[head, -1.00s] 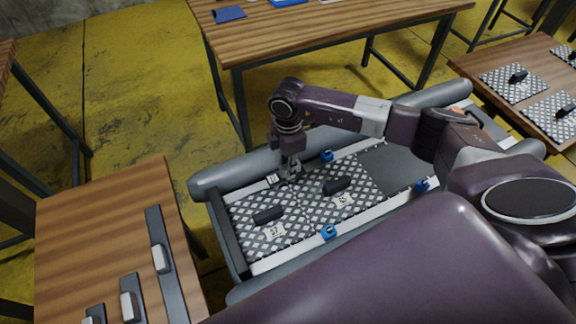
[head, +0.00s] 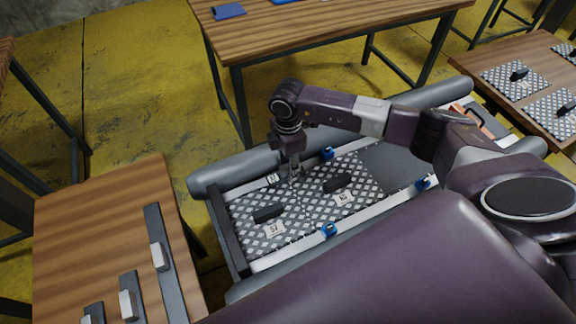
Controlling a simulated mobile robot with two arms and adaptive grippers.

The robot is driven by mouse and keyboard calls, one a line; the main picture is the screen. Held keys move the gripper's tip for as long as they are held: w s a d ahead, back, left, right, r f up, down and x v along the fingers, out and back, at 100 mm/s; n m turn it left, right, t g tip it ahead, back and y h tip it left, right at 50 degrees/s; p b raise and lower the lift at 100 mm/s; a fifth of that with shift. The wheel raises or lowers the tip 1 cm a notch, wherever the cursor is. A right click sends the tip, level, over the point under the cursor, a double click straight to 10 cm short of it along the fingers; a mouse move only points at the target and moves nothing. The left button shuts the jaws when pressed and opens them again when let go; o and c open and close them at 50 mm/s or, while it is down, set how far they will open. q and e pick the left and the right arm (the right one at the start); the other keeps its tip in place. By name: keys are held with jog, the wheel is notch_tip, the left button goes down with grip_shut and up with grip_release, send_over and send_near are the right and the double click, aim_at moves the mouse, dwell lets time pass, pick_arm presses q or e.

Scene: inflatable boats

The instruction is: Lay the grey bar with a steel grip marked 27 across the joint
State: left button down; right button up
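Three grey bars of different lengths, each with a pale steel grip, lie on the left wooden table. The longest bar (head: 176,290) is on the right, the middle bar (head: 139,312) beside it, and the shortest bar (head: 96,309) is cut by the bottom edge. No number is readable on them. The joint (head: 308,213) runs between two patterned floor panels in the grey boat (head: 215,178). My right gripper (head: 294,179) points down at the joint's far end, beside a small white label (head: 273,179). Its fingers are too small to judge. My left gripper is out of view.
The left panel (head: 245,232) and right panel (head: 357,172) carry black handles and number tags. Blue blocks (head: 330,230) sit along the white side rails. A wooden table (head: 330,35) stands behind; another at right (head: 500,62) holds more panels. Yellow floor (head: 140,80) is clear at left.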

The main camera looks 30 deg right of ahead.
jog(key=shift+w+r, duration=0.1)
jog(key=shift+r, duration=0.05)
notch_tip(320, 180, up, 12)
dwell(0.6)
